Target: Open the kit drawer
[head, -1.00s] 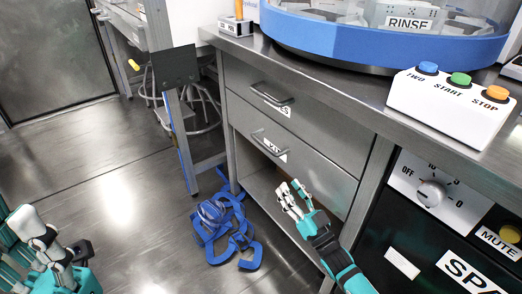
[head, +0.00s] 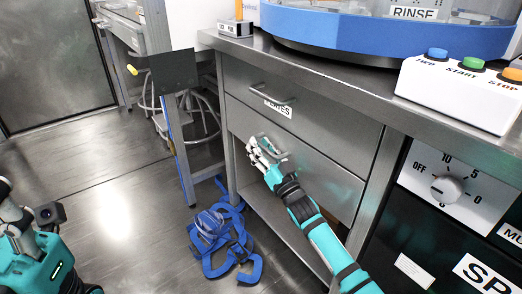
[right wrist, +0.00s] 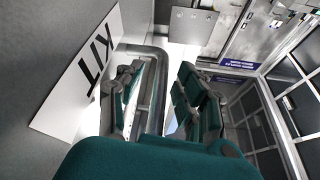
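The kit drawer (head: 325,180) is the lower of two grey metal drawers under the counter in the head view, and it looks shut. Its bar handle (head: 277,150) is partly covered by my right gripper (head: 258,150). In the right wrist view the white KIT label (right wrist: 80,75) is at the left, beside the handle (right wrist: 152,90). My right gripper (right wrist: 160,85) is open there, with a finger on each side of the handle; I cannot tell whether they touch it. My left gripper (head: 35,228) is at the left edge, partly cut off, its fingertips unclear.
The upper drawer (head: 300,118) is shut. Blue straps (head: 225,240) lie on the floor in front of the cabinet. A button box (head: 455,95) and a blue-rimmed machine (head: 385,35) stand on the counter. A dial panel (head: 450,190) is at the right.

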